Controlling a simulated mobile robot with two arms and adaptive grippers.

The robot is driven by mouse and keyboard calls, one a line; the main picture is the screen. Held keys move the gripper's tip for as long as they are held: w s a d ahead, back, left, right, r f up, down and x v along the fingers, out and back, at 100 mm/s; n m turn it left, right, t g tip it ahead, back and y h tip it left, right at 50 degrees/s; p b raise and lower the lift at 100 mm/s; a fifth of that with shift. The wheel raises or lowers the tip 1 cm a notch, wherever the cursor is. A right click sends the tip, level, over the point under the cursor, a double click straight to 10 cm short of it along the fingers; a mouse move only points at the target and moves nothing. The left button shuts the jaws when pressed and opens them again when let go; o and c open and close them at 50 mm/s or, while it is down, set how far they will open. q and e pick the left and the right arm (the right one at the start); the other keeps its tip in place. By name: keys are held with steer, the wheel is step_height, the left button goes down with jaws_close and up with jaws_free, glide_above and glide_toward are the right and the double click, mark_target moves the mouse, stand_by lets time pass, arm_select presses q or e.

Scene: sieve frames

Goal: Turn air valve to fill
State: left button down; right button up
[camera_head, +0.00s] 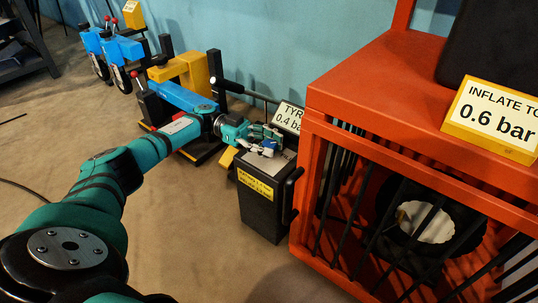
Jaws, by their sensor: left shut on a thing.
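My teal left arm reaches in from the left to a black box (262,205) with a yellow label on its front. My right gripper is not in view.
A red cage (400,80) with black bars stands close on the right, a black tyre with a pale hub (428,222) inside it. A yellow sign (495,115) on top reads "INFLATE TO 0.6 bar". Blue and yellow machines (185,95) stand behind my arm. Brown floor (190,240) is clear in front.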

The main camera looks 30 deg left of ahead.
arm_select(q)
steer(key=shift+m+g+b, duration=1.4)
steer(key=shift+g+b, duration=0.1)
steer(key=shift+g, duration=0.7)
steer(key=c, duration=0.9)
jaws_free()
steer(key=shift+o, duration=0.2)
